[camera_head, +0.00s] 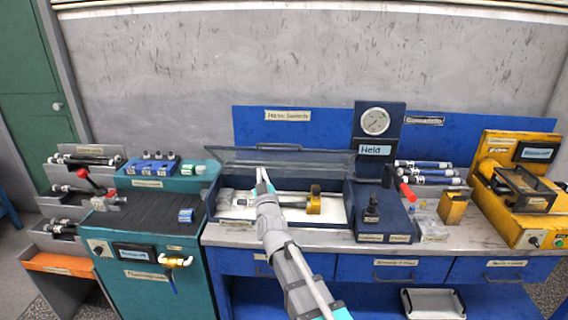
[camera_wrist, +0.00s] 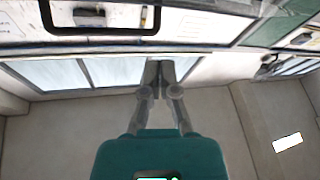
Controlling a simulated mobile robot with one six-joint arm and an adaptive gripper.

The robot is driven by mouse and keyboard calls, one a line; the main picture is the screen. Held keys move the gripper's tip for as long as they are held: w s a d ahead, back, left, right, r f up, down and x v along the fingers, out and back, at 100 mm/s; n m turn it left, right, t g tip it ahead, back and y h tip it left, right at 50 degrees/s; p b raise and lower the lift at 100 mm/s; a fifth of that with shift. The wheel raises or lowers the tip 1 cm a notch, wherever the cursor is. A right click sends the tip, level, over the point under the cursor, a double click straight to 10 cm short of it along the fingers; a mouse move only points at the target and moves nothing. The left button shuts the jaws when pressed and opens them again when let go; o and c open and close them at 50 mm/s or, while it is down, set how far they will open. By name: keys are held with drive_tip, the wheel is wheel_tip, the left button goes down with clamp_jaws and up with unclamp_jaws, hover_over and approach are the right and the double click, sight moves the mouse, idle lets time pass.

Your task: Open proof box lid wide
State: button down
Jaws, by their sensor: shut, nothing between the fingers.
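The proof box is a blue open-fronted box with a pale lining and a blue rim (camera_head: 211,199) on the bench at the centre of the head view. Its lid (camera_head: 318,160) is a see-through grey panel with a dark handle (camera_head: 278,147) on its far edge. The lid is raised off the front of the box and leans back. My gripper (camera_head: 262,172) overlaps the lid's left half in the head view; I cannot tell if it touches. In the wrist view my gripper (camera_wrist: 160,72) has its fingertips together, empty, with framed panes behind them.
A brass-coloured part (camera_head: 313,204) lies in the box. A gauge stand (camera_head: 376,122) stands close on the right, with a yellow machine (camera_head: 514,190) beyond. A teal cabinet (camera_head: 145,245) with a dark top is on the left. A blue back panel (camera_head: 300,126) rises behind the box.

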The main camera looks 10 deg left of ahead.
sight(285, 145)
drive_tip(key=s+d+f+m+t+h+b, duration=0.2)
drive_tip(key=s+d+m+t+h+b, duration=0.1)
drive_tip(key=d+m+h+b, duration=0.1)
drive_tip(key=d+m+h, duration=0.1)
drive_tip(key=d+m, duration=0.1)
drive_tip(key=shift+d+f+m+t+h, duration=0.2)
drive_tip(key=shift+f+m+t+h, duration=0.1)
drive_tip(key=shift+m+t+h, duration=0.1)
drive_tip(key=p+x, duration=0.6)
drive_tip(key=x, duration=0.8)
drive_tip(key=shift+a+p, duration=0.1)
drive_tip(key=shift+p, duration=0.25)
drive_tip(key=shift+w, duration=0.15)
